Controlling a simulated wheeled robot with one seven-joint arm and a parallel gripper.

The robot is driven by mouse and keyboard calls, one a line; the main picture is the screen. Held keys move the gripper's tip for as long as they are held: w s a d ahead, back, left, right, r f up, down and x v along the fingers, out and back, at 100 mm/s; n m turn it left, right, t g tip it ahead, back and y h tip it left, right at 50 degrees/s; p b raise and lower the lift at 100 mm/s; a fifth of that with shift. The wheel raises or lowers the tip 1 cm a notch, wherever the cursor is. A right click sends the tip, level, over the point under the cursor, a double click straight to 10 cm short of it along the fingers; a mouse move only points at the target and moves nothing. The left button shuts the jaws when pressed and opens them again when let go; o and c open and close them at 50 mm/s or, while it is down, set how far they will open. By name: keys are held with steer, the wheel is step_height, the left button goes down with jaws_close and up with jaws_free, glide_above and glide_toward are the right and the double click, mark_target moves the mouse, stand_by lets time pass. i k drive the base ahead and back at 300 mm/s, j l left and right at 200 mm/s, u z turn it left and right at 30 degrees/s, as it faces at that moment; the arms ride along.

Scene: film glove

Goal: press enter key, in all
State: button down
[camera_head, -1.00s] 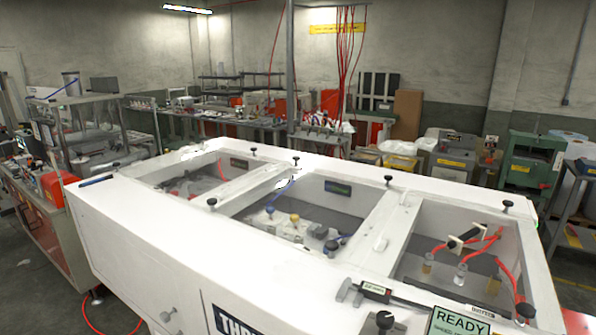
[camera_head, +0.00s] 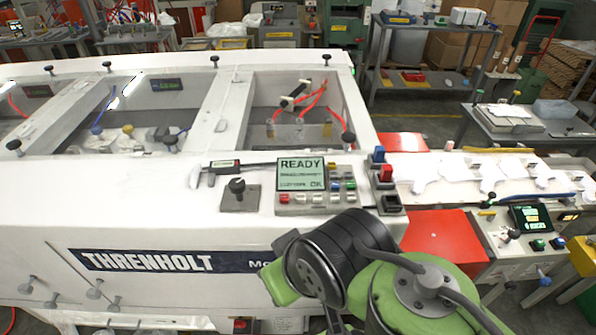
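A control panel with a light-green screen reading READY (camera_head: 300,173) sits on the front edge of the white THRENHOLT machine (camera_head: 110,215). Small coloured keys (camera_head: 317,199) run in a row below the screen, red at the left end, and more keys (camera_head: 342,178) stand to its right. Their labels are too small to read, so I cannot tell which is the enter key. My green and black arm (camera_head: 400,290) rises at the bottom, just below and in front of the panel. My gripper does not show, and nothing is seen touching the keys.
A joystick (camera_head: 238,190) and a caliper (camera_head: 225,168) are left of the screen. Red and blue switches (camera_head: 380,165) and a black rocker switch (camera_head: 391,202) are at its right. A second console with a dark screen (camera_head: 530,218) stands further right, past a red panel (camera_head: 437,236).

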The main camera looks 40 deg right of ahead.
mark_target(350, 185)
steer(key=k+l+z, duration=0.1)
steer(key=z, duration=1.05)
